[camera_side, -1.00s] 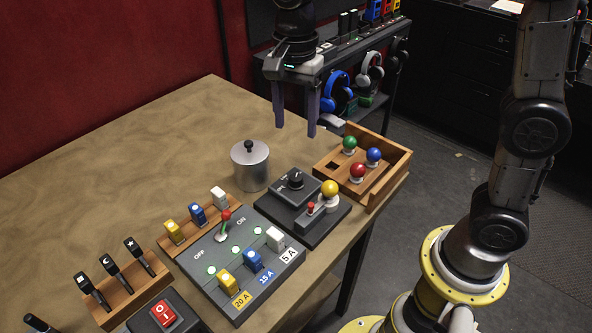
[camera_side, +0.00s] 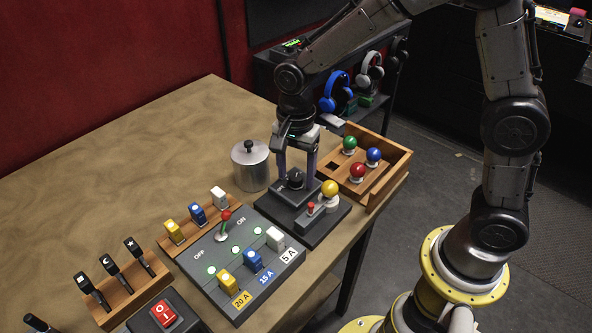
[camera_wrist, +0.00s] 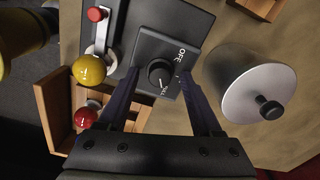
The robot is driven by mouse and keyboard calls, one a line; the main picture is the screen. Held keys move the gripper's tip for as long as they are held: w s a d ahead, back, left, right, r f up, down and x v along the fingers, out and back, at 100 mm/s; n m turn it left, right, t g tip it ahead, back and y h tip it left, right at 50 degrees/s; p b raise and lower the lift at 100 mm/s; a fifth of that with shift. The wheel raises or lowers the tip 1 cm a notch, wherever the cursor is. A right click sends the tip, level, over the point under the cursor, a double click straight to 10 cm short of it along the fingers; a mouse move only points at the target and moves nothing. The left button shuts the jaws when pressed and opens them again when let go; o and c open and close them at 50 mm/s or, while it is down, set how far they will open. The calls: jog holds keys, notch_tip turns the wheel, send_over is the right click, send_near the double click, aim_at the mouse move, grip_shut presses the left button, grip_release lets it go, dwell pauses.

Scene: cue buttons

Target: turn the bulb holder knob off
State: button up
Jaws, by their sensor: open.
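The bulb holder (camera_side: 325,226) is a dark base with a raised block that carries a round black knob (camera_side: 295,179). The knob also shows in the wrist view (camera_wrist: 160,73), with a white pointer mark and the word OFF printed on the block beside it. A yellow bulb (camera_side: 329,188) sits in the holder, next to a small red button (camera_side: 310,207). My gripper (camera_side: 297,172) is pointing down over the block, open, with its fingers on either side of the knob. In the wrist view the fingers (camera_wrist: 158,82) stand apart from the knob.
A silver lidded pot (camera_side: 250,166) stands close to the left of my gripper. A wooden box (camera_side: 397,165) with green, red and blue bulbs is on the right. A fuse panel (camera_side: 208,277) with a red-tipped lever lies in front left. The table's back left is clear.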

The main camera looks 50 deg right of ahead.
grip_shut()
dwell(0.3)
jog(key=shift+n, duration=0.3)
jog(key=n, duration=1.1)
jog(key=shift+n, duration=0.4)
jog(key=n, duration=1.1)
jog(key=shift+r+n, duration=0.1)
jog(key=shift+n, duration=0.3)
